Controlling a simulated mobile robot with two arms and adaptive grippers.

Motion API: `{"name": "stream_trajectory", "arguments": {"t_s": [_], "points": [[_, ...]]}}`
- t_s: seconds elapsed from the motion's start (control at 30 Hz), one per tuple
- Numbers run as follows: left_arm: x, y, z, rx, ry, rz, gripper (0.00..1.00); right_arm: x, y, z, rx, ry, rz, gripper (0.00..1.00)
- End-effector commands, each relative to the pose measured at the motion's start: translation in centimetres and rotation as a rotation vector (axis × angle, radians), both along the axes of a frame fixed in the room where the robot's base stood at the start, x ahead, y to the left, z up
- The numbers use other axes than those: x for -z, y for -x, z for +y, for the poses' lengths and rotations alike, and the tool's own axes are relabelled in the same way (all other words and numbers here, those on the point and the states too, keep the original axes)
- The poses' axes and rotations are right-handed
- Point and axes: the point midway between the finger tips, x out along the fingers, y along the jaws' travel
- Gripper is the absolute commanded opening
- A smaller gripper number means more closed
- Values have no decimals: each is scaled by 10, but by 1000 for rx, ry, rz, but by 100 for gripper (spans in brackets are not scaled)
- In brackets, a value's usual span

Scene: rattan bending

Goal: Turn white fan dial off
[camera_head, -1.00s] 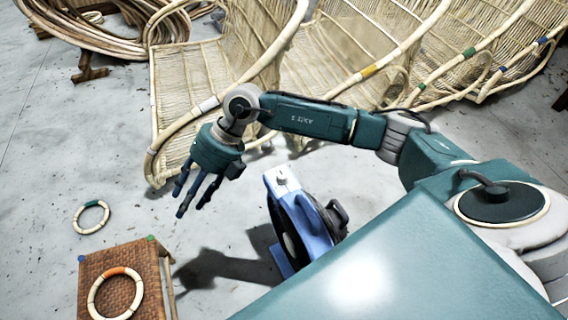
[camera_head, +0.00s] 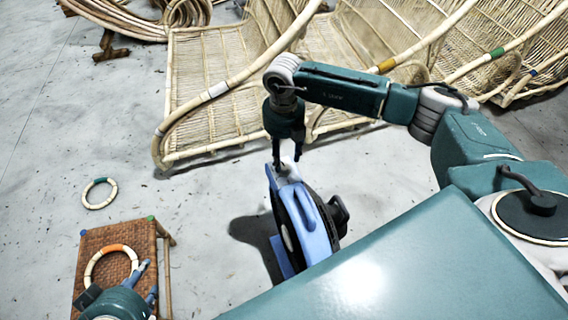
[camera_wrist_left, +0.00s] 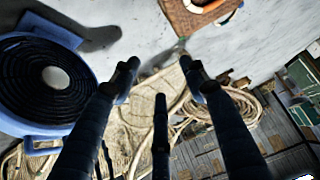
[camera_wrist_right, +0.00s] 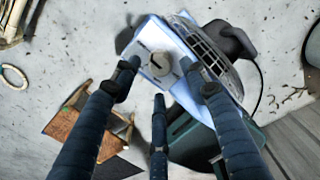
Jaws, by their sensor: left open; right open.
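A blue fan (camera_head: 310,225) stands on the floor in front of me. In the right wrist view the white dial (camera_wrist_right: 160,64) lies between my spread fingers on the fan's pale top panel. My right gripper (camera_head: 287,160) is open and points down right over the dial; whether it touches cannot be told. My left gripper (camera_head: 122,280) is open and empty, low over the rattan stool at the lower left. The left wrist view shows the fan's round grille (camera_wrist_left: 40,85) at the left.
A woven rattan stool (camera_head: 100,240) carries a ring with an orange band (camera_head: 112,250). Another ring (camera_head: 99,194) lies on the floor behind it. Large rattan chair frames (camera_head: 225,85) stand behind the fan. Floor between stool and fan is clear.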

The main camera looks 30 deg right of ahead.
Motion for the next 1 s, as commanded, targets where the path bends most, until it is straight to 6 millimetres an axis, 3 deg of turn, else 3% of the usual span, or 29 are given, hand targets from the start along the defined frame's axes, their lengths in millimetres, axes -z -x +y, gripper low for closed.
{"name": "stream_trajectory", "arguments": {"t_s": [0.1,0.3,0.7,0.93,1.0], "points": [[-11,-18,-6,7,19,-86,44,17,1,0,-1,1,2,44],[-27,-37,-13,13,40,-183,44,32,0,0,-2,0,0,44],[-34,-43,-15,16,47,-215,44,36,0,0,-2,-1,0,44],[-33,-43,-15,15,46,-214,44,36,0,0,-2,-1,0,1],[-33,-43,-15,15,46,-214,44,36,0,0,-2,-1,0,0]]}}
